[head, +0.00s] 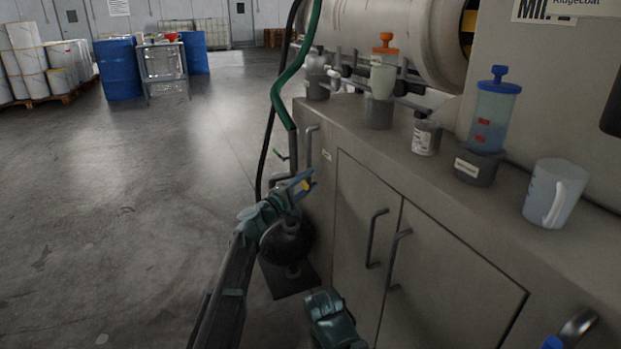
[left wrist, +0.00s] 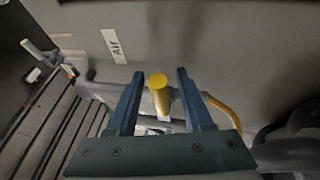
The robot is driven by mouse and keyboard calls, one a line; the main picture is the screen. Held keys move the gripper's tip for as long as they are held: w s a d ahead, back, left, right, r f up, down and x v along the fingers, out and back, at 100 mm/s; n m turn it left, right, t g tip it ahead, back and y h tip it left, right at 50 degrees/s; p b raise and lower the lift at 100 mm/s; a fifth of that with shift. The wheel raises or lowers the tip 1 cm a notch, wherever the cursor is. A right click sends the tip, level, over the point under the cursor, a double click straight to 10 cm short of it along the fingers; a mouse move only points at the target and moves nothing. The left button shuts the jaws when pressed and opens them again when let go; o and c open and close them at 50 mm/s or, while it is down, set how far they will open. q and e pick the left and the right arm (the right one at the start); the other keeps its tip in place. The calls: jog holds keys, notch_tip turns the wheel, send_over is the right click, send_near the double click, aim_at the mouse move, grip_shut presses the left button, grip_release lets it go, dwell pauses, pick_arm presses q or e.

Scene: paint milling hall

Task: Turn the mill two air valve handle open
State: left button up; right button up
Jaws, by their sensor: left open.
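A handle with a round yellow end (left wrist: 158,92) shows in the left wrist view, below a white label reading "Air" (left wrist: 113,45) on a grey wall. In the head view a bit of yellow (head: 307,186) shows at my left gripper (head: 302,182), beside the grey cabinet's left end. My left gripper's two blue fingers are open, with the yellow end between them. A gap shows on each side of it. The rest of the handle and the valve body are mostly hidden by the gripper. My right gripper's fingers do not show.
The grey cabinet (head: 340,250) fills the right, with bar handles on its doors. A cup (head: 555,193), a blue-capped jar (head: 491,110) and other containers stand on top. A green hose (head: 292,75) hangs by its end. Open floor (head: 130,220) lies left.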

pick_arm(q)
jog(key=shift+w+d, duration=0.35)
grip_shut()
dwell(1.3)
